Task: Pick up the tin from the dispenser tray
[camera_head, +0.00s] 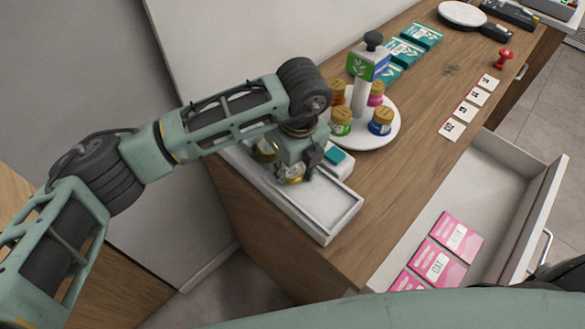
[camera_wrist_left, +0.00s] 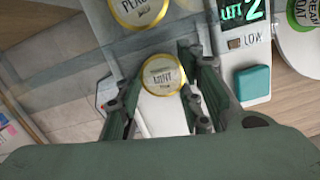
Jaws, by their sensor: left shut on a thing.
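The dispenser tray (camera_head: 318,208) is a long, white, shallow tray on the wooden counter. My left gripper (camera_head: 296,174) is low over its back part, fingers pointing down. It is shut on a round tin (camera_head: 293,180) with a gold rim. In the left wrist view the tin (camera_wrist_left: 163,75) has a pale lid that reads MINT and sits between the fingertips of my left gripper (camera_wrist_left: 162,85). Whether the tin touches the tray is hard to tell. A second gold-rimmed tin (camera_wrist_left: 138,10) lies just beyond it. My right gripper is not in view.
A dispenser part with a teal button (camera_wrist_left: 253,83) and a green display (camera_wrist_left: 240,10) stands close beside the gripper. A round white stand (camera_head: 385,128) with several capped jars is to the right. An open drawer (camera_head: 490,190) holds pink packets.

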